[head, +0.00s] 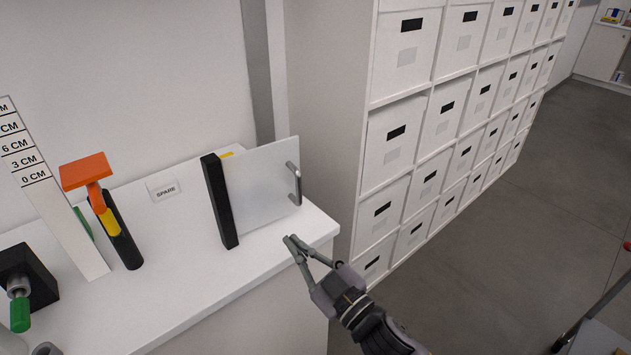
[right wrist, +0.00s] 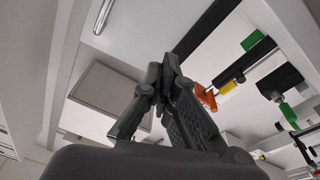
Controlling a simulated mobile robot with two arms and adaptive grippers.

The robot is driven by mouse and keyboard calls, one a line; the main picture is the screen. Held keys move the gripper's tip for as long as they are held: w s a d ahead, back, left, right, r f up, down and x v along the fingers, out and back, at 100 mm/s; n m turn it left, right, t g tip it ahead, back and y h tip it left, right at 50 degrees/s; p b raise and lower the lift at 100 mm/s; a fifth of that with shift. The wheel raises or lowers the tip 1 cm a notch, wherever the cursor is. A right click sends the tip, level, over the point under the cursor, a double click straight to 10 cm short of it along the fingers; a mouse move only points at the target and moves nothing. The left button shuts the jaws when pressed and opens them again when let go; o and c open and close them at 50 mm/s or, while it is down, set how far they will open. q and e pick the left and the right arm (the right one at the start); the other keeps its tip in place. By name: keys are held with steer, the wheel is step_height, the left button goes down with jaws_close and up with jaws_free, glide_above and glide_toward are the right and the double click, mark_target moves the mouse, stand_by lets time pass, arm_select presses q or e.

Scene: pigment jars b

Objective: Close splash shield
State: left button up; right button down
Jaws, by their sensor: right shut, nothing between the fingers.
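The splash shield (head: 262,182) is a pale, see-through panel on a black upright post (head: 219,201), standing on the white counter near its right end. A grey bar handle (head: 295,183) is on the panel's right edge. My right gripper (head: 290,240) is shut and empty, just below and in front of the handle, apart from it, near the counter's front edge. In the right wrist view the gripper's fingers (right wrist: 163,90) meet, and the handle (right wrist: 102,16) shows at the upper left. My left gripper is not in view.

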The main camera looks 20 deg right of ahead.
mark_target(300, 191)
steer(key=s+d+r+m+h+p, duration=0.1)
steer(key=s+d+r+m+h, duration=0.2)
steer(key=d+m+h, duration=0.4)
steer(key=shift+m+g+y, duration=0.3)
steer(key=shift+m+g, duration=0.1)
steer(key=shift+m, duration=0.2)
steer(key=w+a+p, duration=0.1)
steer(key=w, duration=0.3)
steer(key=w+p, duration=0.1)
steer(key=w, duration=0.3)
steer(key=w+a+p, duration=0.1)
steer(key=w, duration=0.3)
steer(key=shift+a+f+p, duration=0.3)
steer(key=shift+p, duration=0.1)
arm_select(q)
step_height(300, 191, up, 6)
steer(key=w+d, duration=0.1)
arm_select(e)
steer(key=shift+w+f, duration=0.15)
steer(key=shift+w, duration=0.6)
